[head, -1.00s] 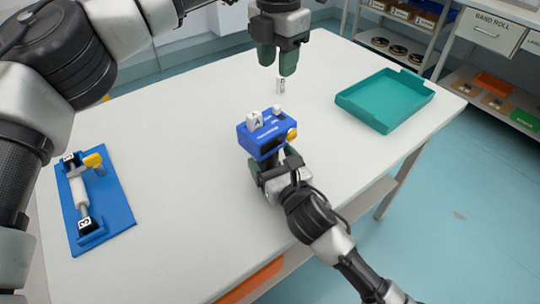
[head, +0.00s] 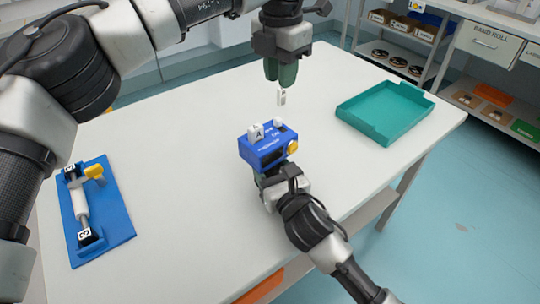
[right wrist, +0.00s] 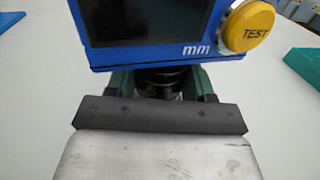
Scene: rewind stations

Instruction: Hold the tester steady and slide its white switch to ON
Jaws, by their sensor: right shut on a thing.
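The blue tester (head: 262,154) is above the table's front part, with a dark display, a yellow TEST knob and a white piece marked A on top. A small white knob (head: 278,121) on its top right may be the switch; its setting cannot be read. My right gripper (head: 266,180) is shut on the tester's lower part from the front. The tester (right wrist: 160,52) fills the top of the right wrist view, which does not show its top.
A teal tray (head: 372,131) is at the table's right. A blue plate (head: 119,217) with a white roller and yellow knob lies at the left. The white table (head: 180,150) is clear between.

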